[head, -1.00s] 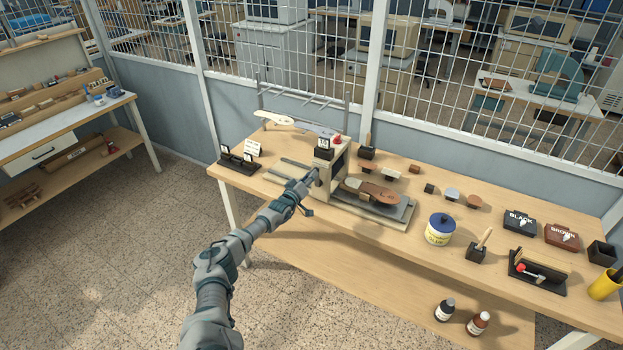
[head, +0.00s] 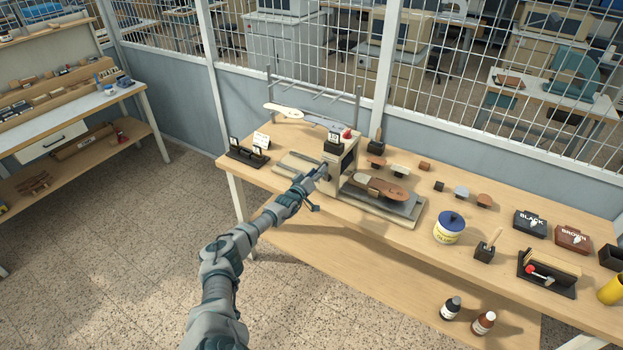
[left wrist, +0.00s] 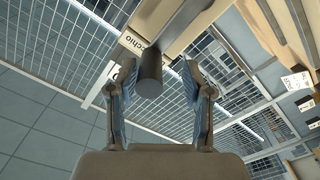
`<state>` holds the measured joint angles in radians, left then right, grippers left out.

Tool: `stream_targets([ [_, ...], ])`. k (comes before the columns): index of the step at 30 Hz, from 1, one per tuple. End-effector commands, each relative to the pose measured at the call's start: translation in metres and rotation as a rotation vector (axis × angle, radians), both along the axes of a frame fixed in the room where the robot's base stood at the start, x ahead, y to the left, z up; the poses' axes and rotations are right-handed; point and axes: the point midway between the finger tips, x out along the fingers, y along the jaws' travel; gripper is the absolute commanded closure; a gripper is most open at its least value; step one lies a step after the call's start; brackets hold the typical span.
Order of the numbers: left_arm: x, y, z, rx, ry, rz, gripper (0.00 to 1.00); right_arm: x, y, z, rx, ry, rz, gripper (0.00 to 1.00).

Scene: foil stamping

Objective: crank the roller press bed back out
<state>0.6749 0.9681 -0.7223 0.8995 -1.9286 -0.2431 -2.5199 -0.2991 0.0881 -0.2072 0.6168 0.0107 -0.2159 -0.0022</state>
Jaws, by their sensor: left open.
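The roller press (head: 342,160) stands on the workbench, with a flat grey bed (head: 402,208) reaching out on its right side. A brown leather piece (head: 382,190) lies on the bed. My left gripper (head: 318,174) is at the front left face of the press. In the left wrist view, my left gripper (left wrist: 161,95) is open, with a dark cylindrical crank handle (left wrist: 149,75) between its fingers near the tips. A gap shows on both sides of the handle. The crank is mostly hidden by my gripper in the head view. My right gripper is not in view.
On the bench (head: 500,265) to the right stand a yellow-labelled tub (head: 449,228), a black box (head: 530,222) and a brown box (head: 572,239). A black rack with small cards (head: 248,152) is left of the press. A wire mesh partition runs behind.

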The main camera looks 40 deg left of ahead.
Motion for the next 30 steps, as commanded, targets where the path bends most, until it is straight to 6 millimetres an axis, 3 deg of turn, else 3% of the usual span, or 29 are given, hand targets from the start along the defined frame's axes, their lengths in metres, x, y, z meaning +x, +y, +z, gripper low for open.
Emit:
stream_targets([
  [15, -0.059, -0.013, -0.003, -0.005, 0.002, -0.005, 0.49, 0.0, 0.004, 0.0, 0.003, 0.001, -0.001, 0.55],
  [19, -0.061, -0.024, -0.003, -0.013, -0.007, -0.021, 0.49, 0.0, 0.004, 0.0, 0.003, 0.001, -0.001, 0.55],
  [30, -0.102, -0.022, -0.005, -0.005, 0.002, -0.002, 0.49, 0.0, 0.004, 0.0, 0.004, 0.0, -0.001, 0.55],
])
